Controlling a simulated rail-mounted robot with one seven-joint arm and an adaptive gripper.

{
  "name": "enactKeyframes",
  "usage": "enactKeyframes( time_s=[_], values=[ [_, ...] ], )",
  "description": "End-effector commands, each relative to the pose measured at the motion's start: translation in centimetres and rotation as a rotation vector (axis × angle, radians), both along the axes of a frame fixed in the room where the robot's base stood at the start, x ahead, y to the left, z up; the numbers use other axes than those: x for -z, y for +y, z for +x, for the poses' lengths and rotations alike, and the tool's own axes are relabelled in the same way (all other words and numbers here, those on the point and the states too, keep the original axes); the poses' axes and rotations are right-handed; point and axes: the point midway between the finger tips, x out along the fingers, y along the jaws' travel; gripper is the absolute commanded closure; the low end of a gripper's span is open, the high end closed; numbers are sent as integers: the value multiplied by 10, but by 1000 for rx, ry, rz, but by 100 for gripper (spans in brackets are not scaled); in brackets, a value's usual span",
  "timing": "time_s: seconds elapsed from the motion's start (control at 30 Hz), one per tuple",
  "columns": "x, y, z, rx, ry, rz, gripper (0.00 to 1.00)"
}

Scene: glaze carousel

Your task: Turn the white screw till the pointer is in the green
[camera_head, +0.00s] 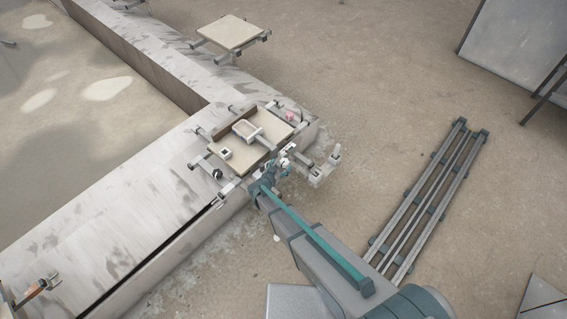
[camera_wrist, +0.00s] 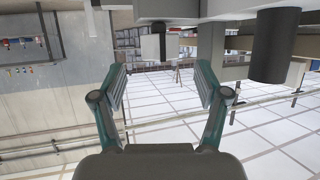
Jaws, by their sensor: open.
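My gripper (camera_head: 274,171) is at the near right edge of a beige-topped platform (camera_head: 241,160) in the head view. In the wrist view my gripper (camera_wrist: 163,78) has its two teal fingers spread, with nothing between them. A small white part (camera_head: 285,160), perhaps the white screw, shows right by my fingertips in the head view; I cannot tell whether they touch. In the wrist view a pale block (camera_wrist: 152,46) hangs ahead, beyond and slightly above the fingertips. I cannot make out the pointer or the green zone in either view.
A grey bracket (camera_head: 320,175) sticks out right of my gripper. In the wrist view, a dark cylinder (camera_wrist: 275,45) hangs at the upper right. A pale tray (camera_head: 247,130) and a pink piece (camera_head: 290,116) are on the platform. Rails (camera_head: 430,200) lie on the floor at right.

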Motion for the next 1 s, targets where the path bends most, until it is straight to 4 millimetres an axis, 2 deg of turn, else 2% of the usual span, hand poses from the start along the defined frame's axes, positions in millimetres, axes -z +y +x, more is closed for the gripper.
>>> enactKeyframes(
  time_s=[0.03,0.2,0.4,1.0],
  values=[
    [-6,3,-12,-2,0,0,26],
    [-17,14,-37,-2,0,0,26],
    [-25,21,-55,-1,-1,-1,26],
    [-26,23,-59,3,-3,7,26]
  ],
)
